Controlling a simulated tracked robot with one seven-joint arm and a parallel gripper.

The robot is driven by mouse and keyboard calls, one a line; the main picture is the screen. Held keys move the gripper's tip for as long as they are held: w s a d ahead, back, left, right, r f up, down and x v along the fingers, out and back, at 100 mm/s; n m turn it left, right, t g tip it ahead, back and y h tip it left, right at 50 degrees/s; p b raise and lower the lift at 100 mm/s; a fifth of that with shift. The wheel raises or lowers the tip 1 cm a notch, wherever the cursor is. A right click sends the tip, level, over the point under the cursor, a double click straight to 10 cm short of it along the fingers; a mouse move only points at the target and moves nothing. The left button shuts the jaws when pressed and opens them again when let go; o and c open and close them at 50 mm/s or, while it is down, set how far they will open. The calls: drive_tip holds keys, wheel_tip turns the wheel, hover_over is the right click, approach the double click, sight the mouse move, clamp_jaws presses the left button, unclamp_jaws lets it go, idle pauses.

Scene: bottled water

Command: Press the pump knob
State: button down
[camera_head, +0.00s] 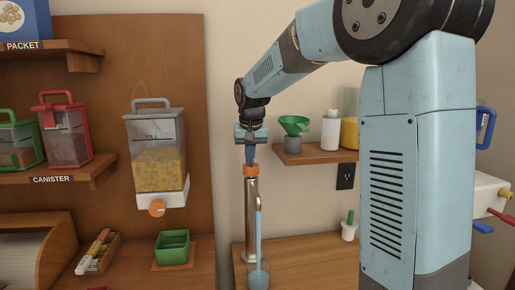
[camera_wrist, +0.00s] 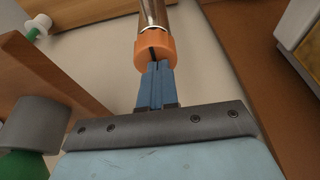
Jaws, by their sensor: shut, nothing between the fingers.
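The orange pump knob (camera_head: 251,170) sits on top of an upright silver pump column (camera_head: 250,215) on the table. My gripper (camera_head: 250,161) points straight down from above, with its blue fingers together and their tips at the knob. In the wrist view the shut fingertips (camera_wrist: 156,66) meet the orange knob (camera_wrist: 145,50), partly overlapping it. The pump's spout bends down on the right side. A light blue vertical streak (camera_head: 259,236) runs from below the spout into a pale blue cup (camera_head: 258,276) at the column's foot.
A small wall shelf (camera_head: 310,154) with a green funnel (camera_head: 294,124) and a white bottle (camera_head: 331,132) is close right of my gripper. A yellow-filled dispenser (camera_head: 157,158) hangs at left, above a green box (camera_head: 173,247). A socket is on the wall.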

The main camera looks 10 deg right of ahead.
drive_tip(key=shift+s+d+f, duration=0.1)
drive_tip(key=shift+f, duration=0.5)
drive_tip(key=shift+r, duration=0.3)
drive_tip(key=w+v, duration=0.1)
drive_tip(key=v, duration=1.2)
drive_tip(key=shift+r, duration=0.55)
drive_tip(key=shift+w, duration=0.1)
